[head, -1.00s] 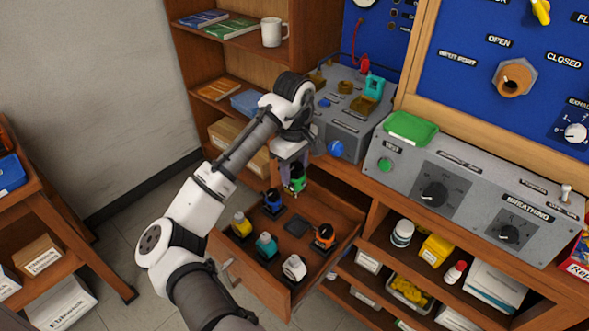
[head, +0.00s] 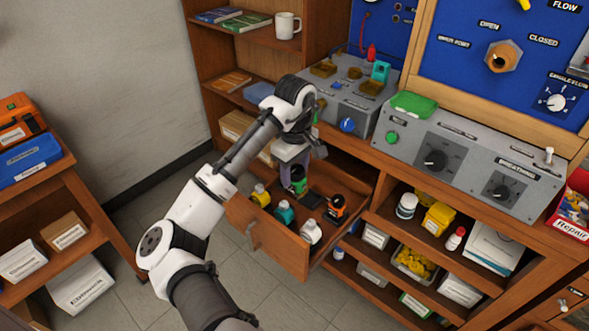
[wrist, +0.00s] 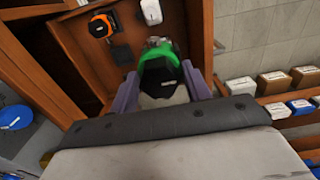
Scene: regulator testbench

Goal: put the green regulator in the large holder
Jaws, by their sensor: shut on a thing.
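The green regulator (head: 298,179) is gripped by my gripper (head: 291,168) over the open drawer. In the wrist view the green regulator (wrist: 160,68), with its black front, sits between the purple fingers of my gripper (wrist: 163,84). I cannot tell how far it is above the drawer floor. Amber holders stand on the grey bench unit at the back. A wide one (head: 371,87) is at the right, another (head: 323,69) at the left, and a small one (head: 354,73) between them. I cannot tell for certain which is the large holder. A teal regulator (head: 381,71) stands by the right one.
The wooden drawer (head: 290,255) holds yellow (head: 261,195), teal (head: 284,211), white (head: 311,232) and orange (head: 336,207) regulators. The testbench console (head: 465,165) carries a green tray (head: 413,104). A wooden bookcase (head: 240,68) stands left of the bench unit.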

